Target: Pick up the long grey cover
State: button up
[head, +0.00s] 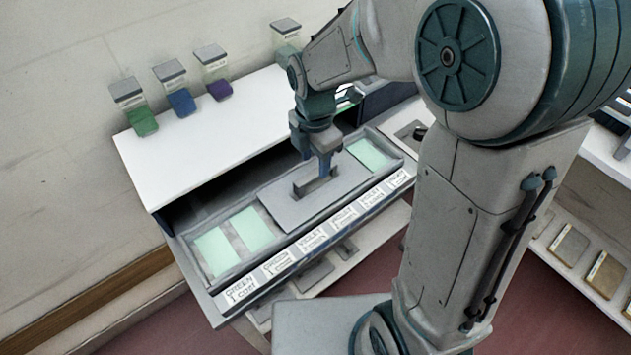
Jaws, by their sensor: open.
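The long grey cover (291,212) is a flat grey plate with a raised block handle (305,186). It lies on the tray-like unit in the middle of the head view and hides the unit's middle section. My gripper (324,172) points down at the handle, its fingers at or just above the handle's right part. The jaws are open. The fingers overlap the handle in this view, so I cannot tell whether they touch it.
Pale green panels (233,242) show left of the cover, another (369,154) right. Labels such as "GREEN 1 COAT" line the front edge (277,263). A white top (215,135) overhangs a dark opening behind. Shelves stand at right.

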aim_at(315, 172)
jog(key=shift+w+f+p, duration=0.1)
jog(key=shift+f+p, duration=0.3)
jog(key=shift+f, duration=2.35)
jog(key=shift+c, duration=0.3)
grip_shut()
